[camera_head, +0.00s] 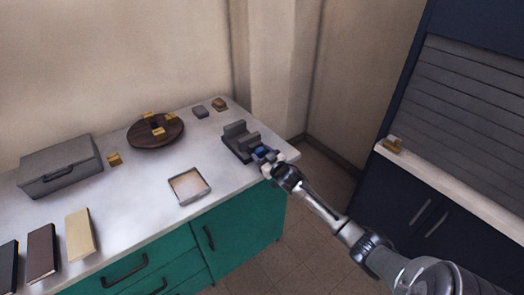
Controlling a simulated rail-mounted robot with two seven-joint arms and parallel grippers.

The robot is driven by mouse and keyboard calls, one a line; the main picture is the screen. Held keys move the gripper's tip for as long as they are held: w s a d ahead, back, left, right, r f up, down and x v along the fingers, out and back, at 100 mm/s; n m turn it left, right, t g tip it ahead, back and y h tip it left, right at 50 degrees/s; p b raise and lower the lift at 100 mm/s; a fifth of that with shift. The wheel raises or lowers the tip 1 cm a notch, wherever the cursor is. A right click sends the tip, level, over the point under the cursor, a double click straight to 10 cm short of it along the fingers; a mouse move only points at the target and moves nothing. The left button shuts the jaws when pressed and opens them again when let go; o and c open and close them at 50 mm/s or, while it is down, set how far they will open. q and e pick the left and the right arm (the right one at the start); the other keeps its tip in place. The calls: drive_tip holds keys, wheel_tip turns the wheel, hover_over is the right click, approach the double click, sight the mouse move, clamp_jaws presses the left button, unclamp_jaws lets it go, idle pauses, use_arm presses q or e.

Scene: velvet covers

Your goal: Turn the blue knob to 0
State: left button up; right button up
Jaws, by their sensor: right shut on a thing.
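The blue knob (260,152) sits on the front of a dark grey stepped block (238,141) near the right end of the white counter. My right gripper (266,160) reaches in from the lower right and is shut on the knob. Its fingers cover part of the knob, and I cannot read any dial marks or the knob's setting. My left gripper is not in view.
The white counter (140,190) holds a grey case (62,172), a dark round wooden tray (140,137) with yellowish blocks, a shallow square tray (182,200) and several books. A dark cabinet with a grey shutter (465,110) stands right. Open floor lies between.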

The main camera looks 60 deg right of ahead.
drive_tip(key=shift+n+p, duration=0.3)
drive_tip(key=shift+n, duration=0.3)
drive_tip(key=o, duration=0.9)
drive_tip(key=shift+p+v, duration=1.85)
drive_tip(key=shift+v, duration=5.05)
